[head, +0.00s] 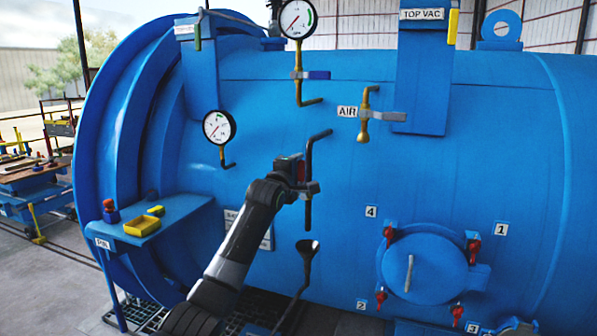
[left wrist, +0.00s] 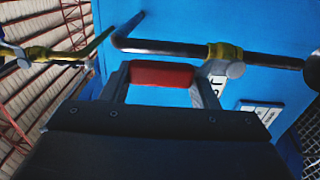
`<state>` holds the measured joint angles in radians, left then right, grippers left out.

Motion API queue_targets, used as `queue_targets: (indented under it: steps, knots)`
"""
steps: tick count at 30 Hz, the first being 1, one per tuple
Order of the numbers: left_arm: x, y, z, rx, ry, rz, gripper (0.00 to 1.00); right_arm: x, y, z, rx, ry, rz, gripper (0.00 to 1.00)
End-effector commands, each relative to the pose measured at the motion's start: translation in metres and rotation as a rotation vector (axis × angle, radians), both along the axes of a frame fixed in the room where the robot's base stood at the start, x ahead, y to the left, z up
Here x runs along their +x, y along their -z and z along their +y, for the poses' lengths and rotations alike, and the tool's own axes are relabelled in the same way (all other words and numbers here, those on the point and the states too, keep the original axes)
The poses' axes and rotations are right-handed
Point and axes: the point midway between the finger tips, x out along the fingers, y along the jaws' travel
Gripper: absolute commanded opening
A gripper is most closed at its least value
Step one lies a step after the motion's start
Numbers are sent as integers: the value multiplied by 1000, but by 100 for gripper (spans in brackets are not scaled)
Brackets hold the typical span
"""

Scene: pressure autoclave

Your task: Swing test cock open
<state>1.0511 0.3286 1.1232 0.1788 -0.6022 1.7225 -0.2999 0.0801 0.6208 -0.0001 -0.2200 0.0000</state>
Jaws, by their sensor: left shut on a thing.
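A dark vertical pipe (head: 308,212) with a bent top runs down the blue vessel wall, its lower end above a dark funnel (head: 308,246). It also shows in the left wrist view (left wrist: 165,47), with a brass-coloured valve body (left wrist: 222,52) on it. The red handle (left wrist: 162,74), which I take as the test cock's, lies between the fingers of my left gripper (left wrist: 162,85). In the head view my left gripper (head: 303,178) is at the pipe, shut on the red handle and hiding most of the cock. I cannot tell the cock's turn position. My right gripper is not in view.
Above are a gauge (head: 298,18) with a blue-handled cock (head: 316,75) and the brass AIR valve (head: 364,125). A smaller gauge (head: 219,127) is at left. A shelf with a yellow tray (head: 142,226) juts out at left. A round hatch (head: 424,266) with red clamps is at lower right.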

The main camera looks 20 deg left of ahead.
Motion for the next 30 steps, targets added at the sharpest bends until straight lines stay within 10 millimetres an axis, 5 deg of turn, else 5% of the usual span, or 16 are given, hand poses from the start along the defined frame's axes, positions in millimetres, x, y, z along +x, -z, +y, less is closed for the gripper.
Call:
queue_targets:
  steps: [10,11,12,23,30]
  knots:
    - [0,-6,0,-10,3,-11,13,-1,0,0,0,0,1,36]
    - [0,-6,-1,-10,3,-11,58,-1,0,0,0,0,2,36]
    - [0,-5,0,-10,2,-11,64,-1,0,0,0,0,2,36]
    - [-2,-2,0,-6,1,-5,64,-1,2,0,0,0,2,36]
    - [-21,1,1,-5,1,-6,64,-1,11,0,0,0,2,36]
